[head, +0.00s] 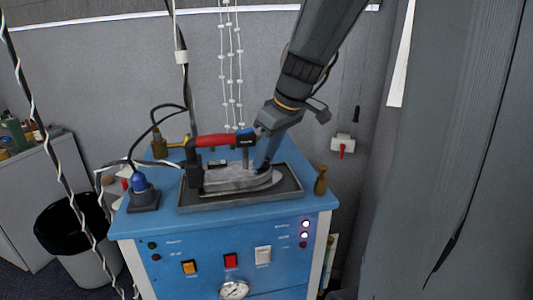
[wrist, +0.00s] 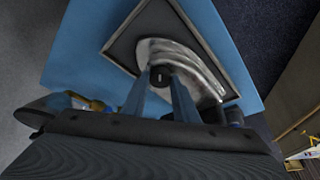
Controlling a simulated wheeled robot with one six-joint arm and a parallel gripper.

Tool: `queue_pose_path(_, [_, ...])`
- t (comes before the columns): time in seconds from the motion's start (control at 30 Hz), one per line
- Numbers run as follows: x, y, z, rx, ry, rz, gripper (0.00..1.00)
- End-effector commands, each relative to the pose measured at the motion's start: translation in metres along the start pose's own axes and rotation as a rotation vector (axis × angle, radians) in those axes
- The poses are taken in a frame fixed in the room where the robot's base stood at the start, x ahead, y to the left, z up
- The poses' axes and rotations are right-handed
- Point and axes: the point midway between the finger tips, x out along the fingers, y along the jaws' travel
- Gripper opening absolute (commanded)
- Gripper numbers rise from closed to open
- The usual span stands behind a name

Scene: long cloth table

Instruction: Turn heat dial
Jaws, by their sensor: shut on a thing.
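An iron with a red handle (head: 216,141) and a grey metal body (head: 232,181) rests upright on a dark tray (head: 292,183) on a blue station (head: 170,219). My gripper (head: 263,165) reaches down from the upper right to the right end of the iron. In the wrist view, its two blue fingers (wrist: 160,88) are closed on either side of a small dark round dial (wrist: 160,76) on the iron's silver top (wrist: 190,52). In the head view the dial is hidden behind the fingers.
A blue-capped fitting (head: 139,184) stands at the station's left corner. A brass-coloured bottle-shaped thing (head: 321,181) stands at the right edge. Cables and cords hang around the iron. A black-lined bin (head: 70,222) is at the left. A grey panel (head: 448,130) stands at the right.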

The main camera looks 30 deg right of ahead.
Motion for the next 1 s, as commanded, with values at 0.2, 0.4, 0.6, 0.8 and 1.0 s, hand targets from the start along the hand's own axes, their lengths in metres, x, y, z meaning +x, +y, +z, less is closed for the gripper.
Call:
queue_pose_path(0.2, [-0.0008, -0.0005, -0.0006, 0.057, 0.001, 0.025, 0.04])
queue_pose_path(0.4, [-0.0006, -0.0006, -0.0006, 0.075, 0.001, 0.032, 0.04])
queue_pose_path(0.6, [-0.0006, -0.0005, -0.0007, 0.075, 0.001, 0.032, 0.04])
queue_pose_path(0.8, [-0.0006, -0.0005, -0.0007, 0.075, 0.001, 0.032, 0.42])
queue_pose_path(1.0, [-0.0003, -0.0006, -0.0003, 0.074, 0.000, 0.031, 0.45])
